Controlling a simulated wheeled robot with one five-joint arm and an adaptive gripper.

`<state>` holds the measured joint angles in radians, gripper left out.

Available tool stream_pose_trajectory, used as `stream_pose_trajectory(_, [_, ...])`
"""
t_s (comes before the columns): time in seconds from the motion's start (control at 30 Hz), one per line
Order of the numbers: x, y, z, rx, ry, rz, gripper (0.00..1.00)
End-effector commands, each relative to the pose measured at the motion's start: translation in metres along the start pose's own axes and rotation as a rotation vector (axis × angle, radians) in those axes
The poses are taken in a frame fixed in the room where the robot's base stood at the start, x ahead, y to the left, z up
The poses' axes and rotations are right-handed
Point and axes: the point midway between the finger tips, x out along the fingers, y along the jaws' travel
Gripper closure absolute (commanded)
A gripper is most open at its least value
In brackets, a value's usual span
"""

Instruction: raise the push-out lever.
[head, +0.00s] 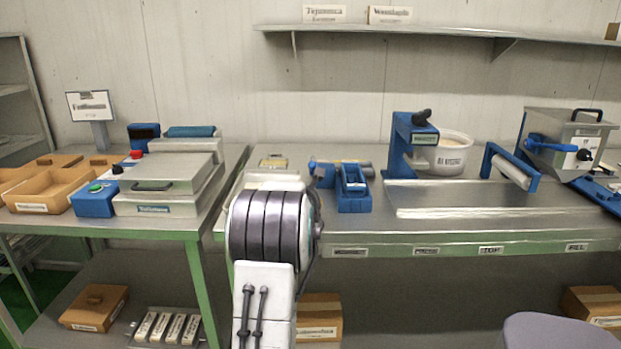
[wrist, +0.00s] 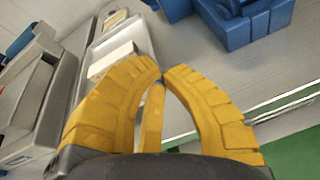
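My gripper (wrist: 162,72) shows in the wrist view as yellow curved fingers with their tips together and nothing between them. In the head view my arm hides it. No part is clearly marked as the push-out lever. A blue upright stand (head: 399,146) with a black knobbed handle (head: 421,117) on top is on the right bench. Farther right, a steel kettle (head: 562,150) on a blue frame has a blue lever arm (head: 550,144) at its front. A low blue fixture (head: 353,188) lies near the middle; blue blocks (wrist: 240,20) show ahead of my gripper.
The steel bench (head: 460,225) has clear room at its front right. A white tub (head: 452,155) and a blue-framed roller (head: 510,168) stand on it. A grey box machine (head: 165,185) and brown trays (head: 50,190) fill the left bench. A gap separates the benches.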

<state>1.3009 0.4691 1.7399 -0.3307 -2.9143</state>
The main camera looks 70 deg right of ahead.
Motion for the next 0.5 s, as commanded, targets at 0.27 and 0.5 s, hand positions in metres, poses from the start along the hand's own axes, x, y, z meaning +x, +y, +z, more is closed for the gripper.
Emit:
stream_pose_trajectory(0.27, [0.013, 0.000, 0.000, -0.055, 0.001, 0.000, 1.00])
stream_pose_trajectory(0.5, [0.047, 0.000, 0.000, -0.054, 0.002, 0.000, 1.00])
